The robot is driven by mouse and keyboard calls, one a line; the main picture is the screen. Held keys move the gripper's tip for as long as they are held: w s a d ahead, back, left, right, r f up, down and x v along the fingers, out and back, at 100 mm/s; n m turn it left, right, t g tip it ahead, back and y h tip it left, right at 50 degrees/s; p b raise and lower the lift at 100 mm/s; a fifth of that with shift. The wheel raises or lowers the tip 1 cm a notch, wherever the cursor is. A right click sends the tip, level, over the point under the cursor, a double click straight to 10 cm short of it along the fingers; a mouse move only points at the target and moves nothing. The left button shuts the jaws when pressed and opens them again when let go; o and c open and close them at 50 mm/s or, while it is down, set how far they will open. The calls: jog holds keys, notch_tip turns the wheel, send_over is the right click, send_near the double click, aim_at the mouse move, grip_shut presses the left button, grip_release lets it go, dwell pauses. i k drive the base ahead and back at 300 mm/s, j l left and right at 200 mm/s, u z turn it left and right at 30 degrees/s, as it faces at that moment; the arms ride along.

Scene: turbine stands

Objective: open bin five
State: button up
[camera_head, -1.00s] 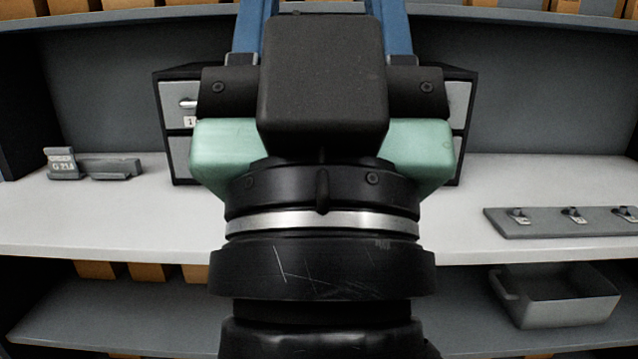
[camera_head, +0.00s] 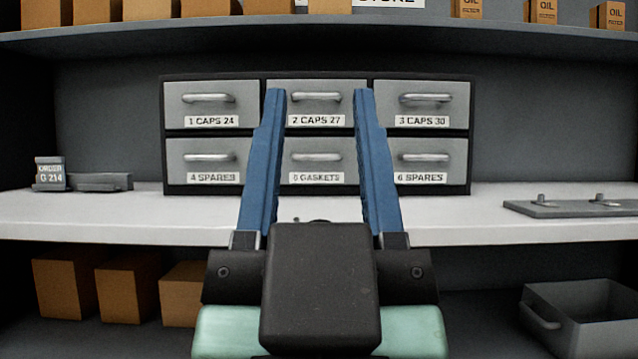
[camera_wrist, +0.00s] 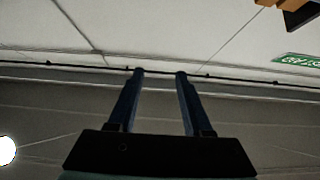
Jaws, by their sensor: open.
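A cabinet of grey bins with dark frame (camera_head: 368,133) stands on the white shelf, in two rows of three. Bin five (camera_head: 316,170) is the bottom middle one, labelled "5 GASKETS". It looks shut, with a silver bar handle (camera_head: 316,156) across its upper part. My gripper (camera_head: 318,92) has its two long blue fingers apart, pointing up in front of the middle column, with nothing between them. In the head view the fingers frame bins two and five without hiding their handles. The wrist view shows the open fingers (camera_wrist: 160,72) against the ceiling, with no bin in sight.
Other bins (camera_head: 211,161) sit around bin five. An order holder (camera_head: 50,174) stands at the left of the white shelf (camera_head: 90,215), and a grey plate with pegs (camera_head: 580,206) lies at the right. Boxes (camera_head: 130,290) and a grey tub (camera_head: 580,315) are below.

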aim_at(317, 159)
jog(key=i, duration=0.9)
